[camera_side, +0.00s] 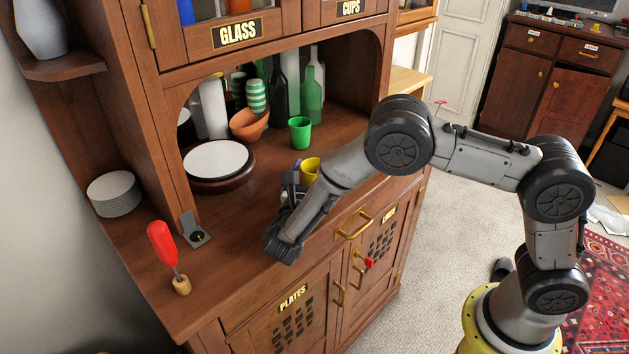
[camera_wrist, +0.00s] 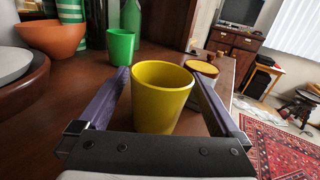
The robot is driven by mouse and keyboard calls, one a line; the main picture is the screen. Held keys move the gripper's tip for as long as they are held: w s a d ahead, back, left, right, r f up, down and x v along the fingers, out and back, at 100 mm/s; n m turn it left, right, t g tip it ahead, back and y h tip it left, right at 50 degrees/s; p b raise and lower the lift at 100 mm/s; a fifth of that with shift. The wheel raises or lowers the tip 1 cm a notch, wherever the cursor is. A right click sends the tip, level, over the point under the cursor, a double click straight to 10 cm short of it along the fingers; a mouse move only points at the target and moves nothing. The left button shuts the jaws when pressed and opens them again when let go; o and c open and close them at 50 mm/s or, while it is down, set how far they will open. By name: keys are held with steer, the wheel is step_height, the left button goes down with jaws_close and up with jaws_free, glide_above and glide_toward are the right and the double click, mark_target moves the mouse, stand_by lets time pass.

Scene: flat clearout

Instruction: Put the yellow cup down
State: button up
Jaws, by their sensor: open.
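The yellow cup (camera_wrist: 160,98) stands upright on the wooden counter (camera_wrist: 75,118) of the cabinet in the wrist view. My gripper (camera_wrist: 160,80) is open, with one finger on each side of the cup and a visible gap at the fingers. In the side view the yellow cup (camera_side: 309,170) shows only in part, behind my wrist. My gripper (camera_side: 292,185) is mostly hidden there by my own arm. Whether the cup's base touches the counter is hidden in both views.
A green cup (camera_side: 299,132), a terracotta bowl (camera_side: 249,124) and green bottles (camera_side: 312,95) stand farther back. A round white-topped stand (camera_side: 217,161) is to the left. A red-handled tool (camera_side: 162,243) stands near the counter's front left corner.

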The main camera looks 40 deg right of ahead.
steer(key=shift+x, duration=0.8)
steer(key=shift+c, duration=0.3)
jaws_close()
